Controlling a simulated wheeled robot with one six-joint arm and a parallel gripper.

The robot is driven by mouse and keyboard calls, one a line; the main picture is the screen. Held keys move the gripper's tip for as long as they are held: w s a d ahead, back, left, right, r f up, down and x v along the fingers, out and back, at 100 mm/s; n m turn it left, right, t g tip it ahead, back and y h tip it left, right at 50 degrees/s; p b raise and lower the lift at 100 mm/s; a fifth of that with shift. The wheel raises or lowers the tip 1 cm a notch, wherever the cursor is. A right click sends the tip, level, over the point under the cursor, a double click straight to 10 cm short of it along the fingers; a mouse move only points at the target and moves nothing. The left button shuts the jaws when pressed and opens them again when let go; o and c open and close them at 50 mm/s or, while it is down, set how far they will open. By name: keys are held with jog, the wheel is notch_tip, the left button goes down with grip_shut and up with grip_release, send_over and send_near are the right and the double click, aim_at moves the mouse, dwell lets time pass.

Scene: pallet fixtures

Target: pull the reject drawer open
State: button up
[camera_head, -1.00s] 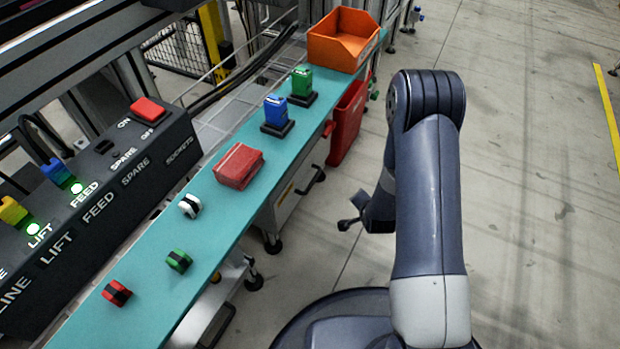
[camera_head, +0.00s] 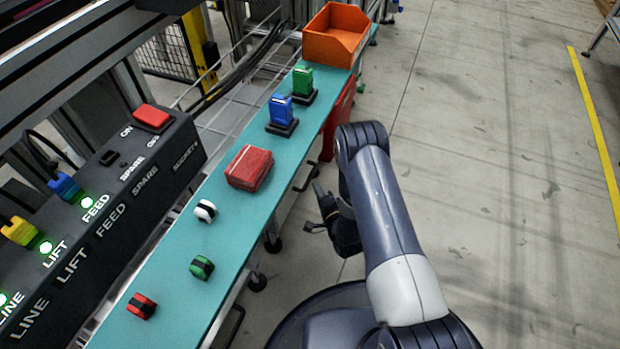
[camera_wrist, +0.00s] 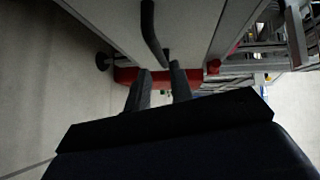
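A grey drawer front (camera_wrist: 195,28) under the teal-topped bench fills the upper middle of the wrist view. Its dark bar handle (camera_wrist: 150,32) runs down towards my gripper (camera_wrist: 160,70). The handle also shows at the bench side in the head view (camera_head: 307,177). My gripper is open there too (camera_head: 315,208), to the right of the bench and close to the handle. The two fingers are apart, with the handle's lower end showing near the gap between their tips. I cannot tell whether they touch it. No reject label is readable, and the drawer appears shut.
The bench top (camera_head: 228,245) carries an orange bin (camera_head: 335,50), a red box (camera_head: 249,168), blue and green blocks on bases, and several small clips. A red bin (camera_head: 338,115) stands below its far end. Floor (camera_head: 480,200) to the right is clear.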

aim_at(310, 175)
jog(key=b+x, duration=0.2)
jog(key=x, duration=0.5)
jog(key=shift+w, duration=0.2)
jog(key=shift+c, duration=0.4)
grip_shut()
